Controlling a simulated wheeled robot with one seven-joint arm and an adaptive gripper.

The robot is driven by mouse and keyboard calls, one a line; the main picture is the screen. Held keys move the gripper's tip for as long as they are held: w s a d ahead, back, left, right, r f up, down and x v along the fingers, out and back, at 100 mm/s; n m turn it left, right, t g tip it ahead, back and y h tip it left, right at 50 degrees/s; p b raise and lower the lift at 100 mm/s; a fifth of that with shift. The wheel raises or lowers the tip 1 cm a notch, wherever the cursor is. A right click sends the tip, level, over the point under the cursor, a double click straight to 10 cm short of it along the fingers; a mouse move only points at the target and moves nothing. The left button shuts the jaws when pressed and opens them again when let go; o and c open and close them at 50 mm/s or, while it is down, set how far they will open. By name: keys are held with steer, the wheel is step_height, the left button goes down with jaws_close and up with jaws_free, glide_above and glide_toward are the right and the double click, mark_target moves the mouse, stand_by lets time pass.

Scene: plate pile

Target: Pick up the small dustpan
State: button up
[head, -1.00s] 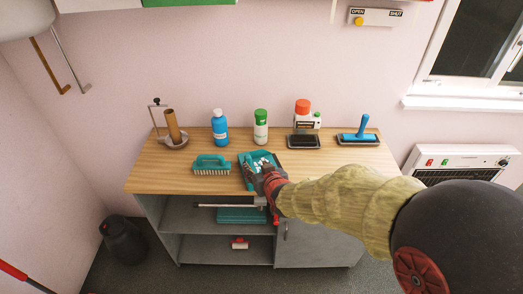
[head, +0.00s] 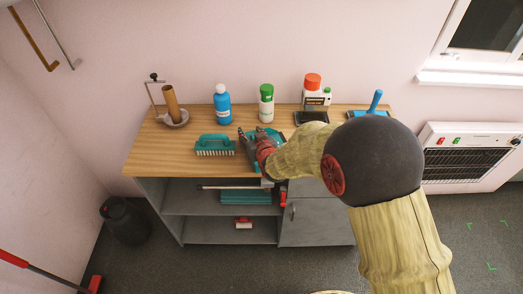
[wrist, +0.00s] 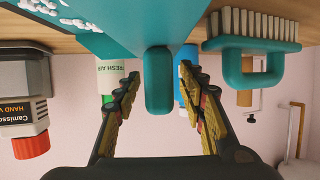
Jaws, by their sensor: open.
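The small teal dustpan (head: 272,132) lies on the wooden worktop, partly hidden by my gripper in the head view. In the wrist view, which is upside down, its pan (wrist: 125,15) holds small white bits. Its rounded handle (wrist: 158,85) points toward my wrist. My gripper (wrist: 160,73) is open, with one finger on each side of the handle and a visible gap on both sides. In the head view my gripper (head: 251,134) is low over the worktop at the dustpan.
A teal scrub brush (head: 215,147) sits just left of the dustpan. A blue bottle (head: 222,107), a green-capped can (head: 266,103) and a red-capped container (head: 314,95) stand behind. A blue-handled roller (head: 374,103) is at the right. The worktop's front left (head: 160,160) is clear.

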steer(key=shift+w, duration=0.2)
steer(key=shift+c, duration=0.9)
jaws_close()
